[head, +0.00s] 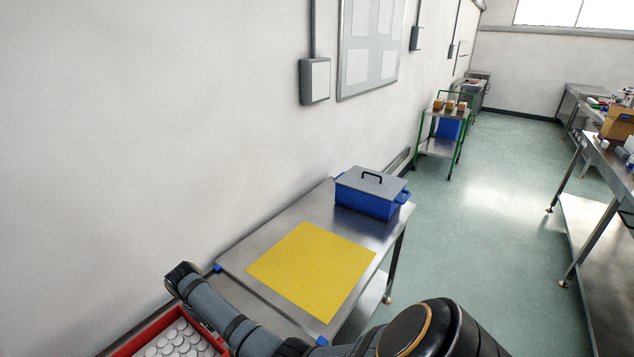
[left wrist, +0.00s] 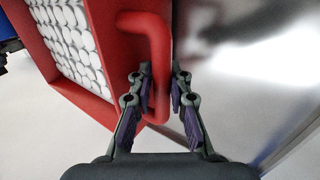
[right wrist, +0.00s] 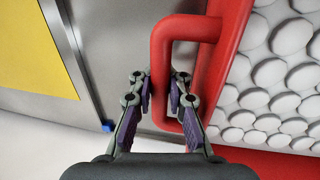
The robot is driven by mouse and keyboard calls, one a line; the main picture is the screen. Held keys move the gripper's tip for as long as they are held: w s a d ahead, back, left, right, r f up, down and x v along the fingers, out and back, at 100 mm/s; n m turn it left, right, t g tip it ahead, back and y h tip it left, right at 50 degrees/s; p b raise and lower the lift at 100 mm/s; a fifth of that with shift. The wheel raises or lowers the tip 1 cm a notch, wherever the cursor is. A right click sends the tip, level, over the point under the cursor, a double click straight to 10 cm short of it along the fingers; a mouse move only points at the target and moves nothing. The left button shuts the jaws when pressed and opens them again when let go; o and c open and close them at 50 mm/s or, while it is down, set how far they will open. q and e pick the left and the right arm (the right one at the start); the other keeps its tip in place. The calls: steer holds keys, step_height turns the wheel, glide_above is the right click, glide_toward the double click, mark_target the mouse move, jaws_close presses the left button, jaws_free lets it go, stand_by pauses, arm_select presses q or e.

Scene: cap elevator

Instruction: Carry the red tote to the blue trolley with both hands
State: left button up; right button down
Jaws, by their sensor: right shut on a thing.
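The red tote (head: 128,346) shows at the bottom left of the head view, partly cut off and behind my arm. It is full of round white caps. In the right wrist view my right gripper (right wrist: 160,88) is shut on a red handle of the tote (right wrist: 229,40). In the left wrist view the other handle passes between the fingers of my left gripper (left wrist: 162,85), beside the tote (left wrist: 100,30); whether they clamp it I cannot tell. A steel-topped trolley with blue corner pieces (head: 262,240) carries a yellow mat (head: 312,268); no other blue trolley is clear.
A blue lidded box (head: 368,200) stands at the far end of that steel top. A green-framed trolley (head: 440,146) with small boxes stands farther along the wall. Steel benches (head: 600,165) line the right side. The floor (head: 490,230) between is clear.

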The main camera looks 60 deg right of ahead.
arm_select(q)
steer(key=o, duration=0.5)
steer(key=shift+d+r, duration=0.2)
steer(key=shift+c, duration=0.2)
arm_select(e)
steer(key=shift+a+r, duration=0.1)
steer(key=shift+r, duration=0.05)
arm_select(q)
steer(key=shift+a+f, duration=0.1)
steer(key=shift+s+a+f, duration=0.1)
steer(key=shift+s+f, duration=0.05)
steer(key=shift+f, duration=0.05)
arm_select(e)
steer(key=c, duration=1.7)
jaws_free()
steer(key=shift+s, duration=0.1)
arm_select(q)
steer(key=shift+r, duration=0.1)
arm_select(e)
steer(key=o, duration=0.5)
arm_select(q)
steer(key=shift+r, duration=0.2)
